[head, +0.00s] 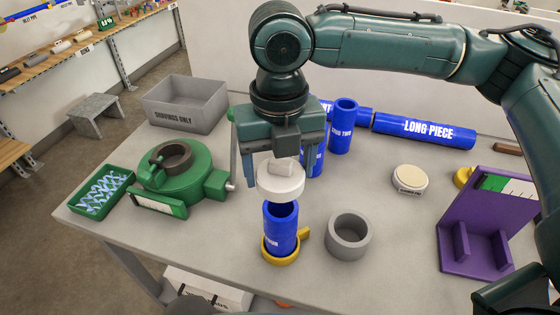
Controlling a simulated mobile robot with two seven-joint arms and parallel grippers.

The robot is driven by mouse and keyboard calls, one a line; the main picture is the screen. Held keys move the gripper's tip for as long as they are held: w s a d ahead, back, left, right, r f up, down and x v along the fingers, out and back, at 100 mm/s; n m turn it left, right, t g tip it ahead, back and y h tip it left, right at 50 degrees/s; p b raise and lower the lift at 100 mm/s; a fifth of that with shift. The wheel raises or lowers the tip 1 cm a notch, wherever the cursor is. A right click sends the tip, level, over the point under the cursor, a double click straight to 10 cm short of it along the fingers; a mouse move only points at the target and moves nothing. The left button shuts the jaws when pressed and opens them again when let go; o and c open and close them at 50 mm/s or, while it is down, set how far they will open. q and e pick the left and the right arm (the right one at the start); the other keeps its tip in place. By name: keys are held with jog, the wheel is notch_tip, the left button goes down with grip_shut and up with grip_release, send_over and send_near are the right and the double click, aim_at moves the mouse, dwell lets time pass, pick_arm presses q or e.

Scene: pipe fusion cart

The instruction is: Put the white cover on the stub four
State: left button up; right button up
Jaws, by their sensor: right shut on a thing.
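The white cover (281,183) is a round disc with a light knob on top. My right gripper (283,166) points down and is shut on it by the knob. The cover hangs over the open top of a blue stub (281,232), whose partly visible label appears to end in "FOUR". The stub stands upright in a yellow ring holder (281,252). The cover's lower edge overlaps the stub's far rim in the picture, so I cannot tell whether they touch. My left gripper is not in view.
A grey ring (349,237) stands right of the stub. A green clamp (180,180) is left. Behind are stub two (342,128), another stub partly hidden by my gripper, and the long piece (424,131). A cream disc (410,178) and purple stand (480,225) are right.

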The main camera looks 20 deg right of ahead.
aim_at(280, 183)
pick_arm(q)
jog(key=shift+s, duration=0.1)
pick_arm(e)
jog(key=shift+s, duration=0.1)
jog(key=shift+p, duration=0.35)
notch_tip(280, 183, down, 2)
jog(key=shift+f+b, duration=0.15)
jog(key=shift+b, duration=0.3)
jog(key=shift+f, duration=1.25)
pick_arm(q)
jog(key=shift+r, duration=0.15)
